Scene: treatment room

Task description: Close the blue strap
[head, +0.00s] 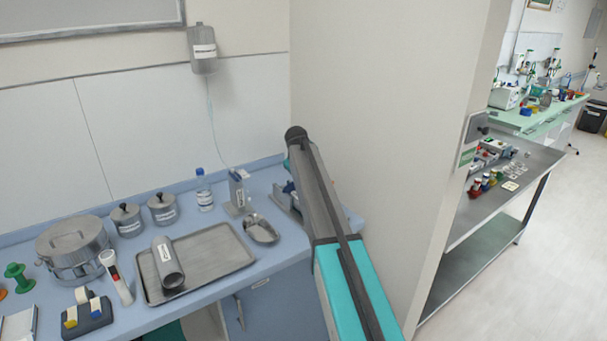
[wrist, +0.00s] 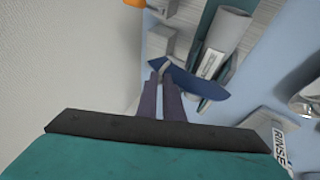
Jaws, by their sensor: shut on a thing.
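The blue strap (wrist: 208,86) shows in the wrist view as a dark blue curved band running to the right from my fingertips. It passes by the lower end of a grey labelled cylinder (wrist: 221,50). My gripper (wrist: 163,82) has its two narrow fingers close together at the strap's left end, shut on it. The exact contact at the tips is small and hard to make out. In the head view my arm covers most of this spot; only part of a grey device (head: 286,203) shows beside it on the blue counter.
A wall stands close to the right of my arm. On the counter (head: 240,305) are a metal scoop (head: 261,230), a box with a tube (head: 238,190), a bottle (head: 204,190) and a tray (head: 225,262) holding a cylinder (head: 167,263). An orange thing (wrist: 135,3) shows at the wrist view's top.

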